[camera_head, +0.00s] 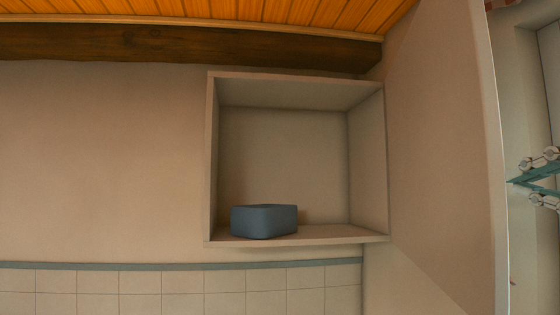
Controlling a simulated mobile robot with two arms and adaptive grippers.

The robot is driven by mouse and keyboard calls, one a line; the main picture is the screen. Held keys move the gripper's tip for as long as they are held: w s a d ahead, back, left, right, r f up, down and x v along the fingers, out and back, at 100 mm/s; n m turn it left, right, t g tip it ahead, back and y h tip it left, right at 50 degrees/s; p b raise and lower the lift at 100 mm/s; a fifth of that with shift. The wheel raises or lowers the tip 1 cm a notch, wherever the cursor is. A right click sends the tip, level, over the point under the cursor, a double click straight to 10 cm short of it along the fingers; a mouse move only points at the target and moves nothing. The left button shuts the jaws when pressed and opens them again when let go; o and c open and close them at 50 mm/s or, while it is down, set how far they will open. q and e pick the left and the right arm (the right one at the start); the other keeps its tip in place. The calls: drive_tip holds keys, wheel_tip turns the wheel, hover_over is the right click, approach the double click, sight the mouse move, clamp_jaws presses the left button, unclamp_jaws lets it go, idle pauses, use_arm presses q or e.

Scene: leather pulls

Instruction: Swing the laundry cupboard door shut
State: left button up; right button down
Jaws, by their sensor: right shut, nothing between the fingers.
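The laundry cupboard (213,160) is a pale, open-fronted box on the wall in the head view. Its door (440,150) is a large pale panel at the cupboard's right side. It stands wide open towards me, with its inner face showing and its free edge nearest me. My right gripper (514,182) is at the right edge of the view, on the outer side of the door. Its fingers are shut and empty, pointing left at the door's free edge. I cannot tell whether they touch it. My left gripper is not in view.
A blue-grey rounded block (264,221) sits inside on the cupboard floor, behind the front opening. A dark wooden beam (180,45) and an orange plank ceiling (220,10) are above. Tiles (180,290) run below. Nothing shows standing between the door and the cupboard opening.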

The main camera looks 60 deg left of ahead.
sight(479, 185)
drive_tip(key=shift+s+a, duration=0.35)
drive_tip(key=shift+s, duration=0.05)
drive_tip(key=shift+s+b, duration=0.1)
drive_tip(key=shift+b, duration=0.25)
drive_tip(key=shift+s+a+f+b, duration=0.1)
drive_tip(key=shift+s+a+b, duration=1.2)
drive_tip(key=shift+s+a, duration=0.8)
drive_tip(key=s+a+b, duration=0.2)
drive_tip(key=s+a, duration=0.4)
drive_tip(key=shift+s+a, duration=0.1)
